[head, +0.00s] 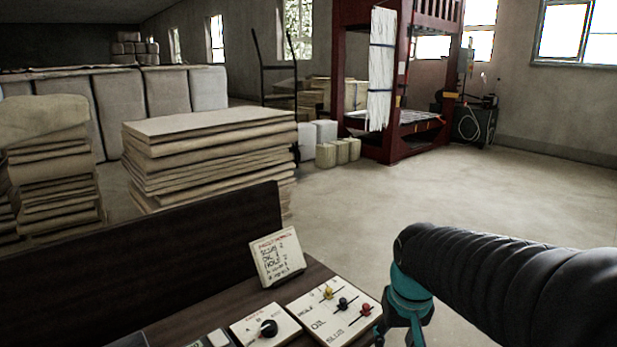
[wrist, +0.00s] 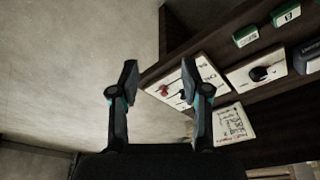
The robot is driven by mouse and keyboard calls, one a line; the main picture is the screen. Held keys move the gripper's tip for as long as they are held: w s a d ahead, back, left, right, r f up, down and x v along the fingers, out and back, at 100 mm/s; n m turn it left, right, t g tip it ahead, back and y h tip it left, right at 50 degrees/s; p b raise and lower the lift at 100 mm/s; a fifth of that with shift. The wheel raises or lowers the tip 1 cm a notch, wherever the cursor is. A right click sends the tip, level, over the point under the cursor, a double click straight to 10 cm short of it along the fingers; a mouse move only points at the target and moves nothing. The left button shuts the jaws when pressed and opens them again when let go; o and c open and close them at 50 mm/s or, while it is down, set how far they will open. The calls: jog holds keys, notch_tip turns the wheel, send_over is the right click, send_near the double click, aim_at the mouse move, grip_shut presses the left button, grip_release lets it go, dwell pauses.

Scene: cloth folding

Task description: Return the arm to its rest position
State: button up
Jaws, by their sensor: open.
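My gripper (wrist: 160,78) shows in the wrist view with its two dark fingers wide apart and nothing between them. Its fingertips appear beside the end of the control desk, near the slider panel; I cannot tell the exact gap. In the head view my black-sleeved arm comes in from the right, with a teal joint at its end by the desk's right side. The gripper's fingers are mostly hidden or cut off there. The slider panel (head: 333,308) carries yellow, black and red knobs. It also shows in the wrist view (wrist: 172,91).
A dial panel (head: 266,327) and an upright handwritten card (head: 277,258) stand on the dark desk (head: 312,275). Behind it are stacks of flat tan sheets (head: 205,160). A red press frame (head: 345,70) stands farther back. The floor (head: 480,200) to the right is clear.

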jog(key=s+r+t, duration=0.3)
jog(key=s, duration=0.9)
jog(key=shift+s+r, duration=0.2)
